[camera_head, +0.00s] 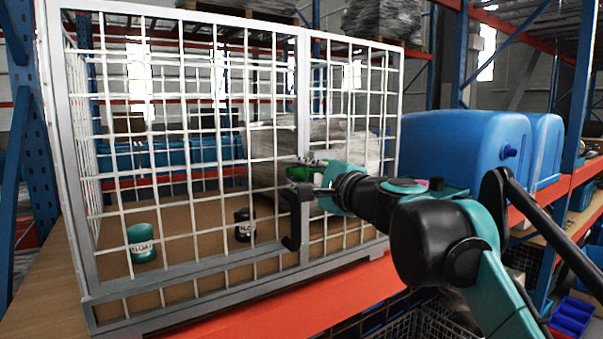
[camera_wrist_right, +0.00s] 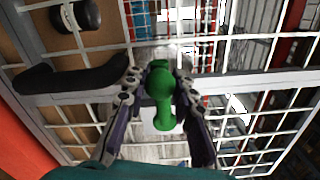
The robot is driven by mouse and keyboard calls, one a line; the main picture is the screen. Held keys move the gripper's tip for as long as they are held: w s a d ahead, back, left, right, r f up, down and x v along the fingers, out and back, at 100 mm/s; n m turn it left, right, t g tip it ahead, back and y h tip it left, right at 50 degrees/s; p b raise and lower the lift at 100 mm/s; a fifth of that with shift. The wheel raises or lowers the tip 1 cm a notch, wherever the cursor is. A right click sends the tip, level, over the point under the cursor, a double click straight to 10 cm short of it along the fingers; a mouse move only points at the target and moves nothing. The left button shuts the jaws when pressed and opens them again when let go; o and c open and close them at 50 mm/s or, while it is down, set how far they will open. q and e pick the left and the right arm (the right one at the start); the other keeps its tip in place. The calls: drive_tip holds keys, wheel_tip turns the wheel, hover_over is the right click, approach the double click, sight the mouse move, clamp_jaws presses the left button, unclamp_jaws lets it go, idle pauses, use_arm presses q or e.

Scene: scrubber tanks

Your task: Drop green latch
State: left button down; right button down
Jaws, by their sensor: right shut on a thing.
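The green latch (camera_head: 303,171) is at the middle post of the white wire cage (camera_head: 303,90). My right gripper (camera_head: 312,180) is shut on it, coming in from the right. In the right wrist view the green latch (camera_wrist_right: 161,92) lies between the two fingers of the gripper (camera_wrist_right: 160,100), in front of the cage bars. A black handle (camera_head: 296,218) hangs on the post just below the gripper, and it also shows in the right wrist view (camera_wrist_right: 72,82). My left gripper is not in view.
Inside the cage a teal container (camera_head: 141,243) and a dark container (camera_head: 243,225) stand on the brown floor. Blue tanks (camera_head: 465,145) stand at the right on the orange shelf. The shelf's orange front edge (camera_head: 300,310) runs below the cage.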

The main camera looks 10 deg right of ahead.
drive_tip(key=shift+a+f, duration=0.1)
drive_tip(key=shift+f, duration=0.1)
drive_tip(key=c, duration=1.3)
unclamp_jaws()
drive_tip(key=shift+s+r, duration=0.1)
drive_tip(key=v, duration=0.8)
